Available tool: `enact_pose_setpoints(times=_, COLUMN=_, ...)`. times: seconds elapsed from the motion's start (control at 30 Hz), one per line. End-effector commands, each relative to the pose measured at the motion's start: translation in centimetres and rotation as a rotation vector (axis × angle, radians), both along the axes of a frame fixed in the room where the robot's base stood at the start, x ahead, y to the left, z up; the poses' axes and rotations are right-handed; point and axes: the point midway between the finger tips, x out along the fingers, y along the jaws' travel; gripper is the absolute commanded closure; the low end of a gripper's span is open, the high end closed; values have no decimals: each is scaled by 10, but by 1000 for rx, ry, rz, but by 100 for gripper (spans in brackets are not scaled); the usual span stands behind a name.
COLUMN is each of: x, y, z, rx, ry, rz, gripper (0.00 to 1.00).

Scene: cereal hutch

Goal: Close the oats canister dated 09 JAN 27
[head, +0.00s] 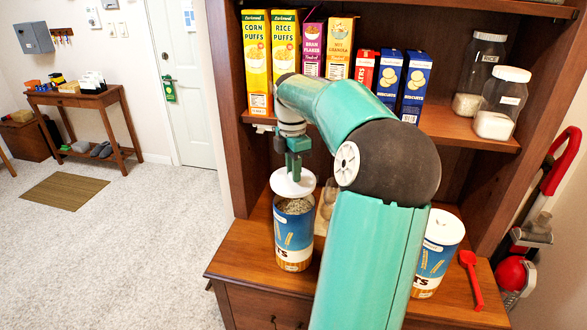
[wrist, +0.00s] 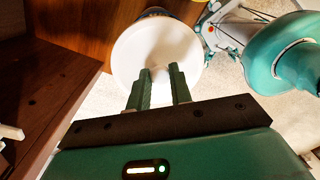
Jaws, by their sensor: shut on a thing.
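A blue and white oats canister (head: 293,240) stands upright at the left of the hutch counter, with oats showing at its open top. My gripper (head: 293,172) is shut on the knob of a round white lid (head: 283,187). The lid is over the canister's top, with oats visible below its near edge. In the wrist view, my gripper (wrist: 161,75) grips the lid (wrist: 140,50) near its middle; the lid hides most of the canister. A second oats canister (head: 432,262) stands to the right with a white top, partly behind my arm. No date is readable on either one.
A red scoop (head: 470,278) lies right of the second canister. Cereal boxes (head: 257,62) and glass jars (head: 496,110) stand on the shelf above. The hutch's side panel (wrist: 50,95) is close at left in the wrist view.

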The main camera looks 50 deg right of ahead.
Motion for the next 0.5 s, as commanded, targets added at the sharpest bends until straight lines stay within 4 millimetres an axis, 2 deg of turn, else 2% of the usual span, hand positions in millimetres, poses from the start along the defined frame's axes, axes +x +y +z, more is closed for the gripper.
enact_pose_setpoints(times=0.17, x=-3, y=0, z=-4, rx=0, ry=0, rz=-1, gripper=97)
enact_pose_setpoints(times=0.5, x=-4, y=-1, z=-32, rx=1, ry=0, rz=0, gripper=97)
